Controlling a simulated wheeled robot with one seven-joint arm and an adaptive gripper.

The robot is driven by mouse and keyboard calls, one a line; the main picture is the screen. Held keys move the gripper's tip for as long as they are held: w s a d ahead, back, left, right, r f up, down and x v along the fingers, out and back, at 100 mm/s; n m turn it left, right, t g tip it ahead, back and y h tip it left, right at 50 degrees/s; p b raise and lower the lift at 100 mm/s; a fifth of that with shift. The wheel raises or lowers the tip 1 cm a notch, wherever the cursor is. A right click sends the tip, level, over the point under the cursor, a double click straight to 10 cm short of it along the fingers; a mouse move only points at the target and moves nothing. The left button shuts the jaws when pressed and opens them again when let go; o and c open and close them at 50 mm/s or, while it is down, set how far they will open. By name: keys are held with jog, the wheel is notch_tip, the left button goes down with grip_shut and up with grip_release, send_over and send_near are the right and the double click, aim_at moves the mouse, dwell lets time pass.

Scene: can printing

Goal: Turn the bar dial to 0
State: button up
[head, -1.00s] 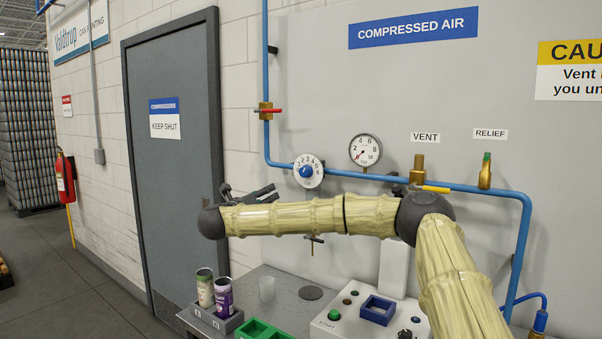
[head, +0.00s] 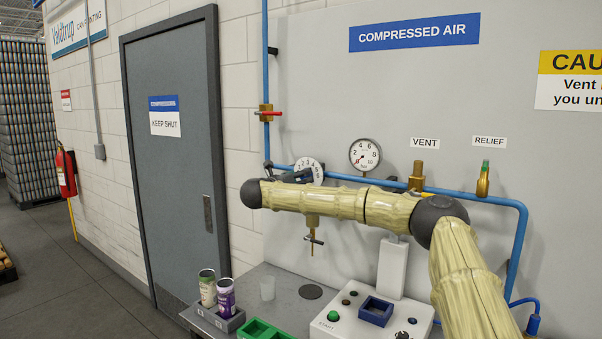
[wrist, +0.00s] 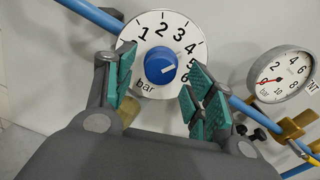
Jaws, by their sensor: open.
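In the head view the dial (head: 311,164) is partly hidden behind my gripper (head: 290,170) and arm.
A pressure gauge (head: 365,154) sits right of the dial; its needle points left, near 0. A red-handled valve (head: 267,113) is on the pipe at left. Brass vent (head: 417,176) and relief (head: 484,180) fittings stand further right. The bench with cans (head: 226,297) lies below.

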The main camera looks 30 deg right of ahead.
jog(key=shift+w+d, duration=0.25)
jog(key=shift+d, duration=0.35)
jog(key=c, duration=1)
